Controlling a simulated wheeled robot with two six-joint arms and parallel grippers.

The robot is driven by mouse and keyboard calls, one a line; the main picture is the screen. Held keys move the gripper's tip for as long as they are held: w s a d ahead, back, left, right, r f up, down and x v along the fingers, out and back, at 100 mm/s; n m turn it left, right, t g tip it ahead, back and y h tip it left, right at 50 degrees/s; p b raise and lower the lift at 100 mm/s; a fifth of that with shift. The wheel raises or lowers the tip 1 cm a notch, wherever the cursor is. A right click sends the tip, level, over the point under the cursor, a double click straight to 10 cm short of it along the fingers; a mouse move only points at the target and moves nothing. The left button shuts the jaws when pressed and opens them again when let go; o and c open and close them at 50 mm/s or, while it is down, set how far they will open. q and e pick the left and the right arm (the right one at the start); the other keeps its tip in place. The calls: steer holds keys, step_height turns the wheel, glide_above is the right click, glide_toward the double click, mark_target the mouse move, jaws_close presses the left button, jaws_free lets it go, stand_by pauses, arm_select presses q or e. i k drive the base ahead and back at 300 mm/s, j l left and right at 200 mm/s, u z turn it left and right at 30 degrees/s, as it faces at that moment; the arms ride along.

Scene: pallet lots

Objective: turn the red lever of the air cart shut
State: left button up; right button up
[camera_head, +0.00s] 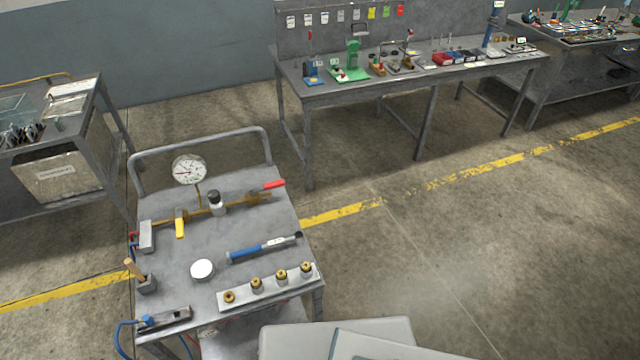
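The air cart (207,240) is a grey cart with a push rail, standing at the lower left. A brass pipe (162,221) runs across its top. The red lever (272,185) sits at the pipe's right end and points right, roughly along the line of the pipe. A yellow lever (180,226) further left on the pipe points toward me, across it. A round white gauge (189,169) stands on a stem above the pipe. Neither gripper is in view.
A blue-handled tool (263,247), a white disc (202,269) and a block with several brass fittings (266,287) lie on the cart's near half. A long workbench (410,89) stands behind. Another bench (50,150) stands left. The floor right of the cart is clear.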

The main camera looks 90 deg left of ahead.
mark_target(275, 184)
steer(key=u, duration=3.35)
steer(key=i+l+z, duration=0.2)
steer(key=i+l, duration=0.2)
steer(key=i, duration=0.2)
